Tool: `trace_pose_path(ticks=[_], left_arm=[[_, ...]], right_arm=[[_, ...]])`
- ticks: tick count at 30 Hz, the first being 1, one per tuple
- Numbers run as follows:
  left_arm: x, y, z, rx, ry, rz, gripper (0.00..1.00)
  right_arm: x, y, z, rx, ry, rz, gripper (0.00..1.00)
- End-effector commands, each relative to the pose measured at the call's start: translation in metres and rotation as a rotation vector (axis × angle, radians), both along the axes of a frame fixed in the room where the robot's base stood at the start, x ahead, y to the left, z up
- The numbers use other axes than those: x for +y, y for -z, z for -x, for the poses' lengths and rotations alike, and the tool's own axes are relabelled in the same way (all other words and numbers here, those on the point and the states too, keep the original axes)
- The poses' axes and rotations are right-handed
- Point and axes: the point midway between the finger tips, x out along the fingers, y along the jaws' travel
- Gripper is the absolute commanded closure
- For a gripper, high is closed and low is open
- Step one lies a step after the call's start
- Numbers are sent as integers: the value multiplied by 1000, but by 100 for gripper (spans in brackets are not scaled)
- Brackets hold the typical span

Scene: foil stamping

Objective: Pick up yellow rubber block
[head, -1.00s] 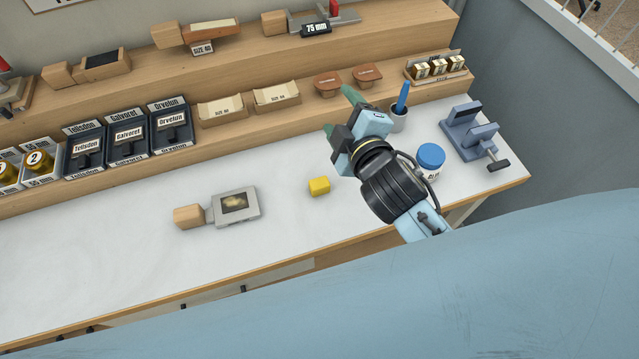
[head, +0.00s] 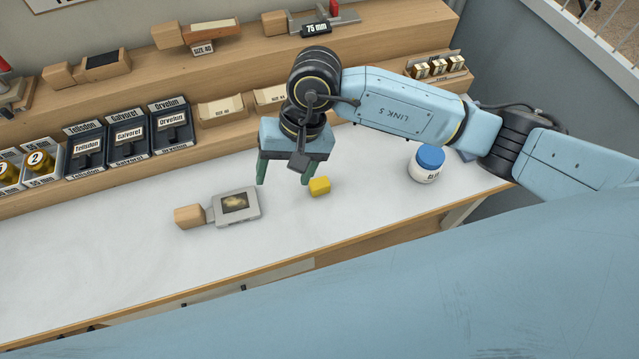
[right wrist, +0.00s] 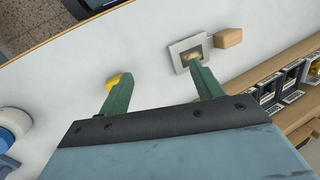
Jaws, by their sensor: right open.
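The yellow rubber block (head: 319,187) lies on the white worktop, right of the grey plate with a wooden handle. My right gripper (head: 283,181) is open and empty, its green fingers pointing down above the worktop. In the head view the block shows just right of its right-hand finger. In the right wrist view the block (right wrist: 113,80) is partly hidden behind the left finger of the gripper (right wrist: 155,82). Whether a finger touches it I cannot tell, but the gripper seems above it. My left gripper is not in view.
The grey plate with a wooden handle (head: 236,206) lies left of the block. A white jar with a blue lid (head: 427,163) stands to the right. Labelled black boxes (head: 128,137) line the shelf behind. The worktop in front of the block is clear.

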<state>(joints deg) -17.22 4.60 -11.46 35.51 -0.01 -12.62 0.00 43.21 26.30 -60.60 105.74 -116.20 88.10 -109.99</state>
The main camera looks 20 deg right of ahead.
Motion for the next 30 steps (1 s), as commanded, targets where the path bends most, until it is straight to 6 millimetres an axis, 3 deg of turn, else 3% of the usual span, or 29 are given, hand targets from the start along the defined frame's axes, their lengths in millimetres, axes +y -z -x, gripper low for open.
trace_pose_path(ticks=[3, 7, 11, 18, 30], left_arm=[[0, 0, -1, -1, 0, 0, 44], [0, -1, -1, -1, 0, 0, 44], [0, -2, -1, -2, 0, 0, 44], [0, -5, -1, -2, 0, 0, 44], [-1, -11, -1, -2, 0, 0, 44]], right_arm=[[-41, 3, -20, -78, -83, 205, 35], [-63, 4, -29, -107, -126, 315, 35], [-67, 20, -30, -106, -134, 337, 35], [-67, 65, -30, -106, -132, 331, 35], [-72, 104, -33, -104, -129, 330, 35]])
